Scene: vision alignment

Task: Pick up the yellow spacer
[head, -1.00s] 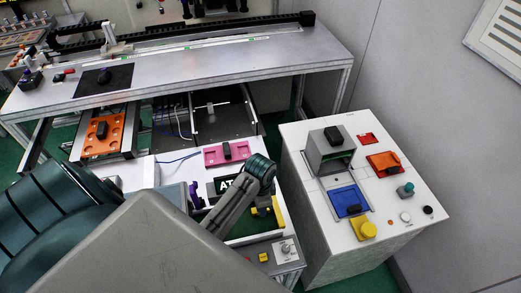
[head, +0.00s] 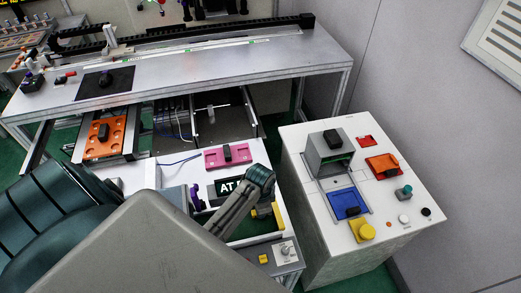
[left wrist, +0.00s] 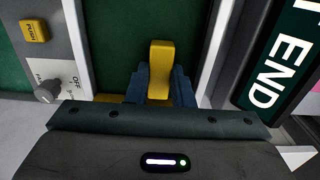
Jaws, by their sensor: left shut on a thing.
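In the left wrist view a yellow spacer (left wrist: 160,62) stands between the two blue-grey fingers of my left gripper (left wrist: 159,82), over a dark green surface. The fingers are shut on its sides, and its upper part sticks out past them. Parts of other yellow pieces (left wrist: 108,98) show low beside the fingers, mostly hidden. In the head view my forearm covers the left gripper and the held spacer. A yellow piece (head: 278,215) shows at the right side of the green-floored tray (head: 258,226). My right gripper is in neither view.
A panel with a yellow push button (head: 263,258) and a knob (head: 285,249) sits at the tray's near edge. A dark sign (head: 228,186) and a pink block (head: 228,156) lie beyond it. A white cabinet (head: 318,235) stands to the right.

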